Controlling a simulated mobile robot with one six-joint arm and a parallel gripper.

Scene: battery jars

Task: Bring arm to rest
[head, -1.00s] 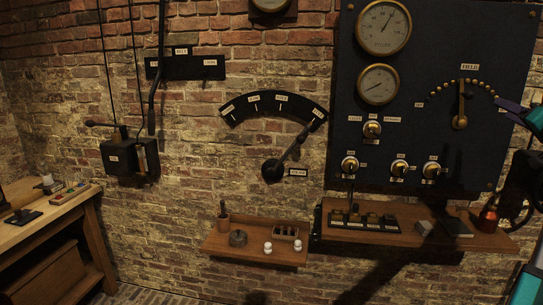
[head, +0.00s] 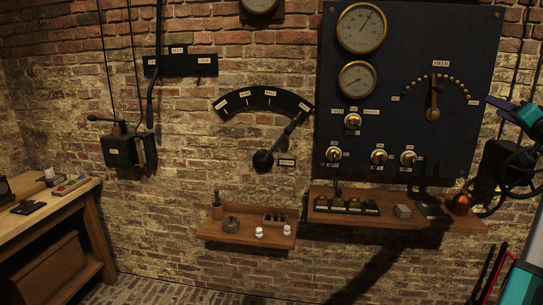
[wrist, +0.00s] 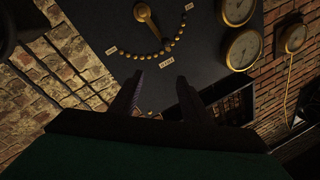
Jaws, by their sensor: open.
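My gripper (wrist: 158,95) shows in the wrist view with its two dark fingers apart and nothing between them. Beyond the fingers is the dark control panel (wrist: 110,15) with its brass field lever (wrist: 145,14) and arc of studs. In the head view my arm (head: 520,118) is at the right edge, right of the panel (head: 410,50).
A smaller shelf (head: 245,242) holds small jars. A workbench (head: 50,215) stands left. Floor at the lower left is clear.

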